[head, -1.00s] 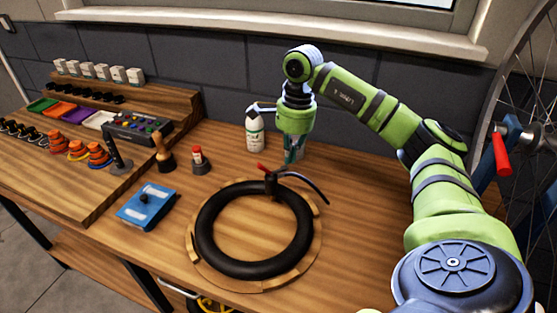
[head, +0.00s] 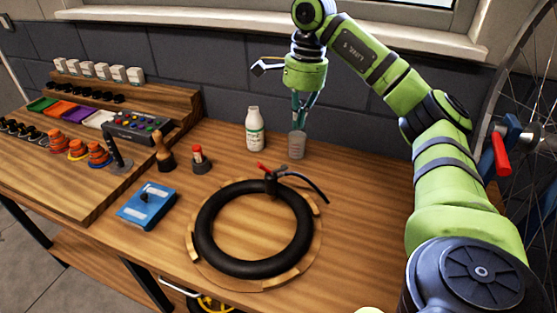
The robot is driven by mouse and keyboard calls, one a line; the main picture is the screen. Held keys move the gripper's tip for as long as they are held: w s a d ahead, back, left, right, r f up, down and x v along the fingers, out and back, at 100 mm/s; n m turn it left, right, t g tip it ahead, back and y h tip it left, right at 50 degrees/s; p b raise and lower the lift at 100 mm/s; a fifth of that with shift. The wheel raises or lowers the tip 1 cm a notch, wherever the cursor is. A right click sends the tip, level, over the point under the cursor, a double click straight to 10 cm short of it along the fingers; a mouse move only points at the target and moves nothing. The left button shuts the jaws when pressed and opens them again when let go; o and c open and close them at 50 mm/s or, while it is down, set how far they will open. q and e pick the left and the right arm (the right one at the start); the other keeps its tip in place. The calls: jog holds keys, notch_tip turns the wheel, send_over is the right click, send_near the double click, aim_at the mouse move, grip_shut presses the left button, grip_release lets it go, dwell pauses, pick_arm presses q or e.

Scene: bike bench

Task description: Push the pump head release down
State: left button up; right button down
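The black pump head (head: 271,184) sits at the far side of the black tyre ring. Its small red release lever (head: 262,167) sticks up and to the left. A dark hose (head: 310,185) curves from the head to the right. My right gripper (head: 300,122) hangs above and behind the pump head, apart from it. Its teal fingers point down over a grey cup and draw together toward the tips, with nothing seen between them. My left gripper is out of view.
The tyre (head: 205,235) lies on a round wooden board. The grey cup (head: 297,146) and a white bottle (head: 254,130) stand behind it. A red-capped bottle (head: 199,160), a wooden-handled tool (head: 163,155) and a blue box (head: 146,206) are to the left. The bench right of the tyre is clear.

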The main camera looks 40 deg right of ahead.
jog(key=shift+d+r, duration=0.15)
jog(key=shift+r, duration=1.25)
